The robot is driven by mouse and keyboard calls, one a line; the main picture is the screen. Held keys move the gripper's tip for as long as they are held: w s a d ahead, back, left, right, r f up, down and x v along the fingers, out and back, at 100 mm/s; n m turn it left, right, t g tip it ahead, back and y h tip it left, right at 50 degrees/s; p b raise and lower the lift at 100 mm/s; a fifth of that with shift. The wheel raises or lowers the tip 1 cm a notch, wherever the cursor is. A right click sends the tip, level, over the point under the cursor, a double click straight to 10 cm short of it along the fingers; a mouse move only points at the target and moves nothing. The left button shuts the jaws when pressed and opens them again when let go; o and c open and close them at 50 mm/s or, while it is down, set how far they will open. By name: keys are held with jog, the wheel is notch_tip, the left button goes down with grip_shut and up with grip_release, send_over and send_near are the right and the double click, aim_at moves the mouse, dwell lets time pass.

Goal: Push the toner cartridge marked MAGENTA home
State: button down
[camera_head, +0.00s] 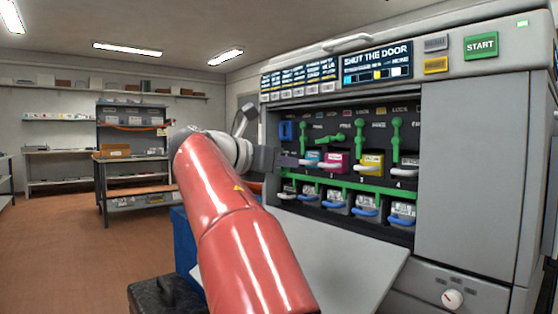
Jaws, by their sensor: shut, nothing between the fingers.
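The magenta cartridge (336,161) sits in the upper row of the open printer (468,180), second bay from the left, with a pale handle at its front. I cannot read a MAGENTA mark on it or tell how deep it sits. The green lever (328,139) above it lies sideways, while the other green levers in this row stand upright. My gripper (290,160) is shut and empty, at the left of the upper row, left of the cyan cartridge (313,157) and apart from the magenta one. Its fingertips are small and dark here.
A yellow cartridge (371,163) and a grey one (407,163) sit right of magenta. A lower row of cartridges (367,206) has pale and blue handles. A light flap (345,262) juts out below. The display (377,66) reads SHUT THE DOOR. Open floor (60,250) lies left.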

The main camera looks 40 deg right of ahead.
jog(key=d, duration=0.6)
jog(key=shift+w+d+f, duration=0.2)
jog(key=shift+w+f, duration=0.1)
jog(key=shift+f, duration=0.1)
jog(key=shift+d+f, duration=0.2)
jog(key=shift+d, duration=0.5)
jog(key=shift+d, duration=0.15)
jog(key=shift+w+d+p, duration=0.15)
jog(key=shift+d+p, duration=0.75)
jog(key=shift+d, duration=0.35)
send_near(324, 164)
jog(key=shift+a+f, duration=0.25)
jog(key=shift+f, duration=0.45)
